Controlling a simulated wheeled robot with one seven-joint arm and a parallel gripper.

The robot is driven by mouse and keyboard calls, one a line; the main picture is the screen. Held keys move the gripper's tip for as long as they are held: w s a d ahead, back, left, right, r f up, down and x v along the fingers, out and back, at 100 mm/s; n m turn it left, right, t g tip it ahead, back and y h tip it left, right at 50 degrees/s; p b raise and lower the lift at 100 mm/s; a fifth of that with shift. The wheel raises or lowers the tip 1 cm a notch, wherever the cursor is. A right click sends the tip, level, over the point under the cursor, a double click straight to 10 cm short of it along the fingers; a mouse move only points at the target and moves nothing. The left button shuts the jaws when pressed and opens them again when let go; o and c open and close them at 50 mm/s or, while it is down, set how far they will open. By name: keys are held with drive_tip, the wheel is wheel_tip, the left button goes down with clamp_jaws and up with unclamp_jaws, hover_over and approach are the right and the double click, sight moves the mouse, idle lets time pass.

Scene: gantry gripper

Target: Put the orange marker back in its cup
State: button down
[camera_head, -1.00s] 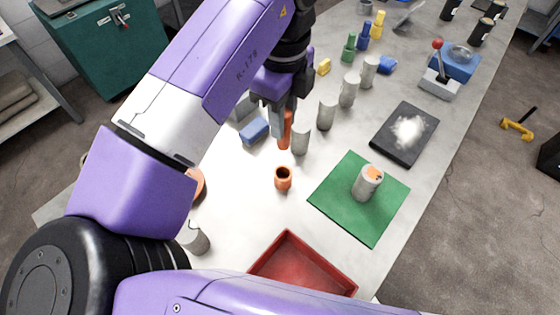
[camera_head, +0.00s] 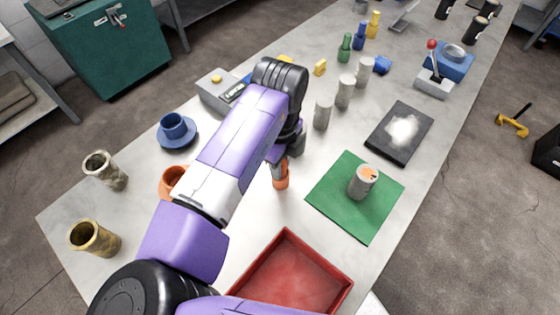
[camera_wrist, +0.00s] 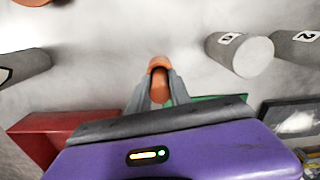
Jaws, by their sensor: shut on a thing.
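The fingers and wrist cover much of the marker in the head view.
A red tray (camera_head: 338,285) lies in front. The green mat (camera_head: 335,205) bears a grey cylinder (camera_head: 363,183). Several grey cylinders, such as one behind the cup (camera_head: 323,114), stand nearby. A blue cup (camera_head: 174,128) and a larger orange vessel (camera_head: 170,180) are left of my arm.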

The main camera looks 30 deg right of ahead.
drive_tip(key=shift+f, duration=0.2)
drive_tip(key=c, duration=1.2)
unclamp_jaws()
drive_tip(key=shift+r, duration=0.2)
wheel_tip(320, 180, up, 12)
drive_tip(key=shift+b, duration=0.8)
